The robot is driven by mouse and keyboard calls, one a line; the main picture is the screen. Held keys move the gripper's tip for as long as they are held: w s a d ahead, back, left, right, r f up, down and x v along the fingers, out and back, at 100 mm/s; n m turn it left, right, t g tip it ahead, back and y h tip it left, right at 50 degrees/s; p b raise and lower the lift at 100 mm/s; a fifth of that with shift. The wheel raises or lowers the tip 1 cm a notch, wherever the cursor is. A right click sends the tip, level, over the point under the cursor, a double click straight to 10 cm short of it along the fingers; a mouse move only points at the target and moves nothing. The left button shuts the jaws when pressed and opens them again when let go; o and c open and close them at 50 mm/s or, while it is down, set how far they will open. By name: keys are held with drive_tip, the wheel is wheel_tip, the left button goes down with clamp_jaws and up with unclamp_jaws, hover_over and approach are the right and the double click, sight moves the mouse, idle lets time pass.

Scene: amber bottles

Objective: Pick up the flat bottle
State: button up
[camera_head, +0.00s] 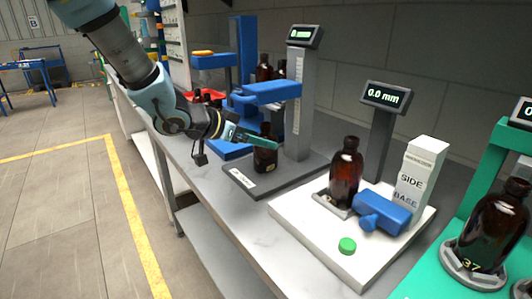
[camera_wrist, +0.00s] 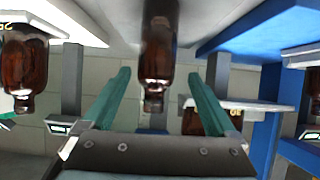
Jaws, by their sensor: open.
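My gripper (camera_head: 262,138) reaches in from the upper left over the grey gauge base and is open. A small dark amber bottle (camera_head: 265,161) stands upright on that base, its upper part hidden behind the teal fingers. I cannot tell from its outline whether it is the flat bottle. In the wrist view, which looks upside down, the open fingers (camera_wrist: 160,74) have an amber bottle (camera_wrist: 158,45) in line with the gap between them, neck downward in the picture. Neither finger visibly presses on it.
A second amber bottle (camera_head: 345,173) stands on a white base with a blue clamp (camera_head: 381,211) and green button (camera_head: 347,245). Another bottle (camera_head: 490,227) stands in a green stand at right. A grey gauge column (camera_head: 299,105) and blue arm (camera_head: 272,92) rise close behind my gripper.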

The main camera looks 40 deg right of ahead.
drive_tip(key=shift+s+f+x, duration=0.1)
drive_tip(key=shift+x, duration=1.35)
drive_tip(key=shift+s+f+x, duration=0.1)
drive_tip(key=shift+s+x, duration=0.05)
drive_tip(key=shift+x, duration=1.3)
drive_tip(key=shift+a, duration=0.2)
drive_tip(key=shift+c, duration=0.4)
clamp_jaws()
